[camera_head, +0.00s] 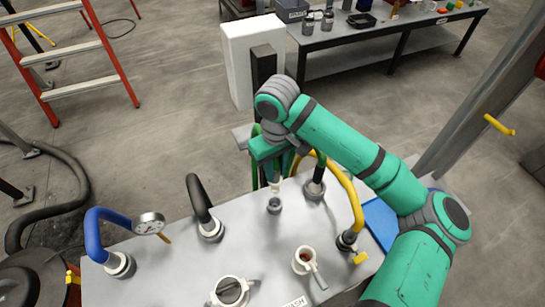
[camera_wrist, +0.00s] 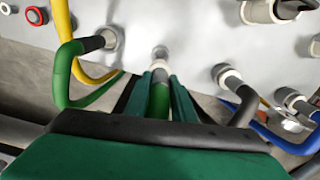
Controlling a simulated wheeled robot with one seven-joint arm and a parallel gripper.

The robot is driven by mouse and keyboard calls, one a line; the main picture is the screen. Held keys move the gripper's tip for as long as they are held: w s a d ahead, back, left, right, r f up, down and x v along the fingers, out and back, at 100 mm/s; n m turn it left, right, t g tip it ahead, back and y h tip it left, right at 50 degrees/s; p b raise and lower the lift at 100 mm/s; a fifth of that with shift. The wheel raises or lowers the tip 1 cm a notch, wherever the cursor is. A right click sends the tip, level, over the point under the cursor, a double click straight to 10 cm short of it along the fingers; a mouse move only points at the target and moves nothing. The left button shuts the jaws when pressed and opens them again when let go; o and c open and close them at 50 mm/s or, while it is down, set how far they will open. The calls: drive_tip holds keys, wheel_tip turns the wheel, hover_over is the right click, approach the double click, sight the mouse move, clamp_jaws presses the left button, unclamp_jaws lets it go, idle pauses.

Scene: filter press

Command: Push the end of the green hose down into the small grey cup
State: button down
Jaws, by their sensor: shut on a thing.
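My gripper (camera_head: 273,165) is shut on the green hose near its end, and its fingers flank the hose in the wrist view (camera_wrist: 160,95). The held stretch of green hose (camera_wrist: 158,100) runs between the fingers, and its pale end (camera_head: 276,186) points down. The small grey cup (camera_head: 274,204) stands on the grey panel top just below the hose end. In the head view a small gap seems to show between end and cup. In the wrist view the end overlaps the cup's place, so I cannot tell their contact there. The hose's other part (camera_wrist: 64,75) bends into a grey fitting (camera_wrist: 108,40).
A yellow hose (camera_head: 350,190) arches right of the cup. A white cup with a handle (camera_head: 306,260) and a round white fitting (camera_head: 230,290) are nearer the front.

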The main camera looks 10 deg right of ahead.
sight(275, 189)
drive_tip(key=shift+w+f, duration=0.15)
drive_tip(key=shift+f, duration=0.35)
wheel_tip(275, 189, down, 4)
drive_tip(key=shift+r, duration=0.15)
drive_tip(key=shift+f, duration=1)
drive_tip(key=shift+f, duration=1.5)
drive_tip(key=shift+f, duration=0.1)
drive_tip(key=shift+s+d+f, duration=0.1)
drive_tip(key=shift+s+f, duration=0.05)
drive_tip(key=shift+s, duration=0.05)
drive_tip(key=shift+f, duration=0.1)
drive_tip(key=shift+f, duration=0.2)
